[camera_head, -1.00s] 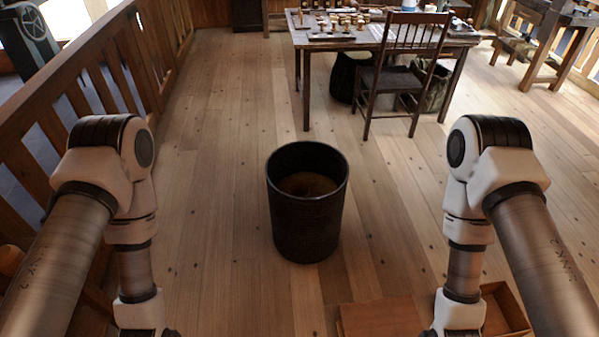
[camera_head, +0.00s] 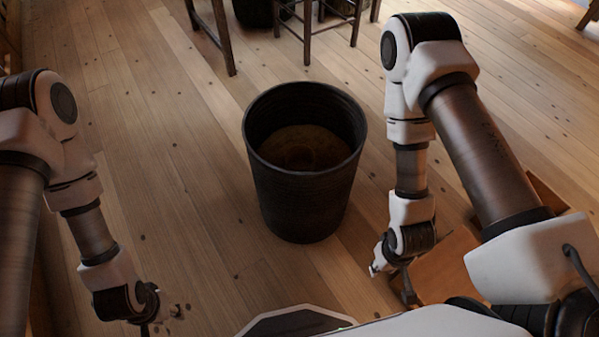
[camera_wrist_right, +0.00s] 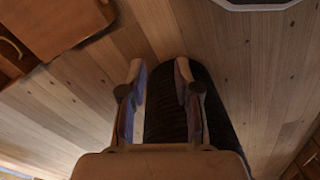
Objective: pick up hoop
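I cannot make out a hoop for certain in either view. A dark round bin (camera_head: 304,190) stands on the floor in the head view, with brown contents (camera_head: 300,150) low inside; a faint rounded shape shows there, too dim to name. My left gripper (camera_head: 166,318) is at the lower left, apart from the bin, its fingers spread and empty. My right gripper (camera_wrist_right: 158,75) is open and empty in the right wrist view, with the bin (camera_wrist_right: 205,105) below and partly behind its fingers. In the head view it hangs right of the bin.
A brown wooden box or lid (camera_head: 443,268) lies on the floor at the right, partly behind my right arm; it also shows in the wrist view (camera_wrist_right: 55,20). Chair legs (camera_head: 325,25) and table legs stand beyond the bin. Plank floor (camera_head: 150,130) left of the bin is clear.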

